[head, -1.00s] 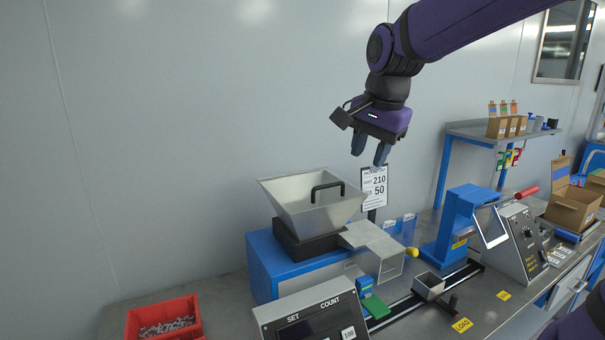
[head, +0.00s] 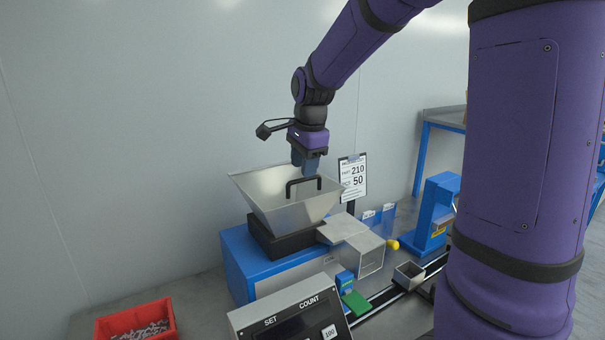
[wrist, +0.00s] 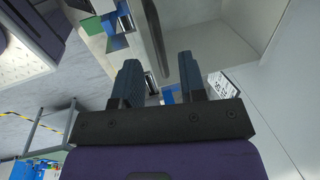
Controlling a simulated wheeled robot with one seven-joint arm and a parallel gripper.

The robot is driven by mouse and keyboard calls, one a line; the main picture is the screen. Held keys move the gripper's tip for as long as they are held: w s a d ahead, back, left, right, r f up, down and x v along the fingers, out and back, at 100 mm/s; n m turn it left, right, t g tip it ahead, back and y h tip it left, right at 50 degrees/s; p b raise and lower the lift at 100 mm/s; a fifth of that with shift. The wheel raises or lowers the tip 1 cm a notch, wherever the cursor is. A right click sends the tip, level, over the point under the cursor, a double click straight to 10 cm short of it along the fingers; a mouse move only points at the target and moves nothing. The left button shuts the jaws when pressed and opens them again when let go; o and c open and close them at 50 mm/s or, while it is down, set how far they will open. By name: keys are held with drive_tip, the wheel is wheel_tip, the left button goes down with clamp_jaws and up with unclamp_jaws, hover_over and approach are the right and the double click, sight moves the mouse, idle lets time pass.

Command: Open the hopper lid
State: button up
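The grey metal hopper (head: 282,216) stands on a black block on a blue machine box. A black U-shaped handle (head: 303,184) shows at its top; the lid's edges are hard to make out, and it appears closed. My gripper (head: 308,171) points down just above and behind the handle in the head view, with the gap hard to judge. In the wrist view its two blue fingers (wrist: 158,75) are apart and empty. A dark bar, which looks like the handle (wrist: 159,45), lies ahead between their lines. Nothing shows as gripped.
A sign (head: 353,178) stands right of the hopper, close to my gripper. A metal chute (head: 350,235) is at the hopper's front right. A display box (head: 290,312) and red bin (head: 135,321) are in front. A plain wall is behind.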

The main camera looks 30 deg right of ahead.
drive_tip(key=shift+w+f, duration=0.15)
drive_tip(key=shift+f, duration=0.6)
drive_tip(key=shift+w+f, duration=0.1)
drive_tip(key=shift+f, duration=0.6)
clamp_jaws()
drive_tip(key=shift+r, duration=0.15)
